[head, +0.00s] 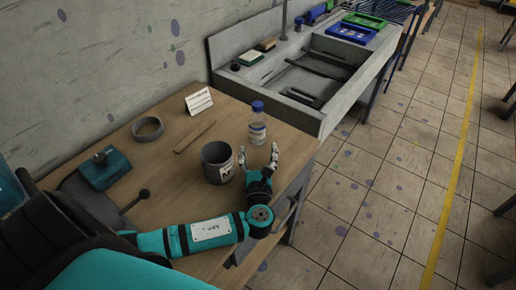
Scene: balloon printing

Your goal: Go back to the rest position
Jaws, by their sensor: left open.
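My left gripper (258,160) is open over the right edge of the wooden table (165,190), with its fingers pointing up in the picture. Nothing shows between its fingers. A dark grey mug (217,164) with a pale label stands just left of it. A clear bottle (257,127) with a blue cap and a label stands just beyond the fingers; I cannot tell whether they touch it. My left arm stretches across the front of the table. My right gripper is not in view.
A wooden stick (194,137), a white card (198,101), a grey ring (147,129) and a teal block (105,169) sit on the table. A grey sink unit (317,115) adjoins behind, with a green tray (364,20) and a blue tray (350,33) farther back. The tiled floor (390,170) at right is open.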

